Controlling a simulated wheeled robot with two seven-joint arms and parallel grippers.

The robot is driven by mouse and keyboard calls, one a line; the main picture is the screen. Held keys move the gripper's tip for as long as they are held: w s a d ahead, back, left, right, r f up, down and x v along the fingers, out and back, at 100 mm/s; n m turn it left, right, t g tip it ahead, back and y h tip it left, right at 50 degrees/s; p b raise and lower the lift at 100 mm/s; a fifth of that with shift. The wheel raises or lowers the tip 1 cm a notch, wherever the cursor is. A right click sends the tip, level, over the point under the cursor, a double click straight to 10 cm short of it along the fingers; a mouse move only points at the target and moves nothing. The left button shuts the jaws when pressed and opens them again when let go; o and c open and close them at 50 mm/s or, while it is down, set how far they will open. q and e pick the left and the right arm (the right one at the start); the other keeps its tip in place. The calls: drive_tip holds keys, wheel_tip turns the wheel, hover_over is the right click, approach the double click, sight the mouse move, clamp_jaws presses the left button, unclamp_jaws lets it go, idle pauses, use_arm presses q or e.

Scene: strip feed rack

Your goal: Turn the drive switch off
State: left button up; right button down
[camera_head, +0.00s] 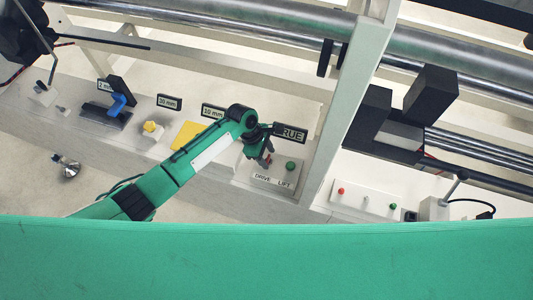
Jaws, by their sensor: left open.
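The white switch plate (272,186) sits on the rack's pale ledge below the middle of the view, with the words DRIVE and LIFT along its lower edge. A green round knob or lamp (290,166) shows on its right part, above LIFT. My left gripper (267,160) is open over the plate's left part, above the word DRIVE. It covers the drive switch there, so the switch's position and any touch cannot be told. My green left arm reaches in from the lower left. My right gripper does not show.
A black sign (291,133) reading "RUE", partly hidden, stands just behind my gripper. A white upright post (345,105) rises to the right. Another panel (365,203) with red and green knobs lies beyond it. Leftward are a yellow block (187,135) and a blue clamp (118,103).

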use_arm(q)
drive_tip(key=c, duration=1)
